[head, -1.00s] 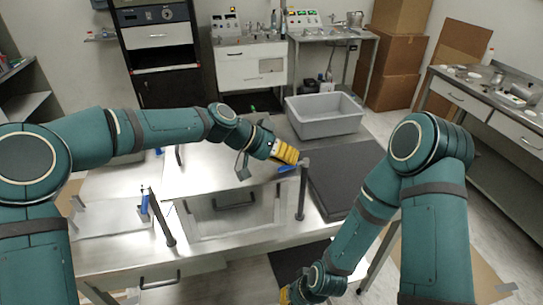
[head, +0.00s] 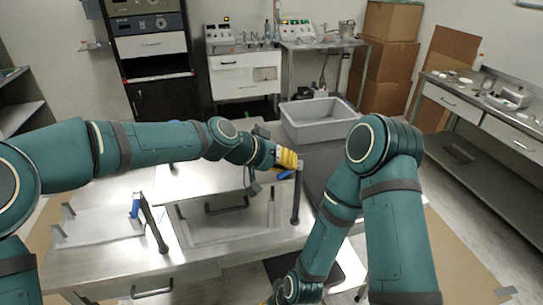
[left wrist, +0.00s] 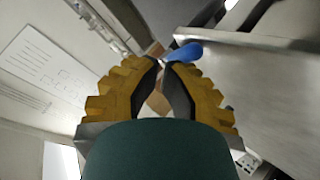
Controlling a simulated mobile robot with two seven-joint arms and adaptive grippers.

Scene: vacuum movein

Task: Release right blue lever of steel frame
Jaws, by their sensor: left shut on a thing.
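The steel frame (head: 296,205) stands on the metal bench, with a dark upright post at its right side. The right blue lever (head: 284,175) is at the top of that post. My left gripper (head: 288,160) is shut on this lever; its yellow fingers cover part of it. In the left wrist view the blue lever (left wrist: 184,54) sticks out to the right from between the closed fingertips (left wrist: 165,62). The left blue lever (head: 136,207) is upright by the left post (head: 152,222). My right gripper is almost wholly cut off at the bottom edge of the head view.
A grey bin (head: 318,120) stands behind the bench at right. A dark panel (head: 322,165) lies just right of the right post. My right arm crosses in front on the right. Machines, cardboard boxes (head: 388,62) and a side counter stand farther back.

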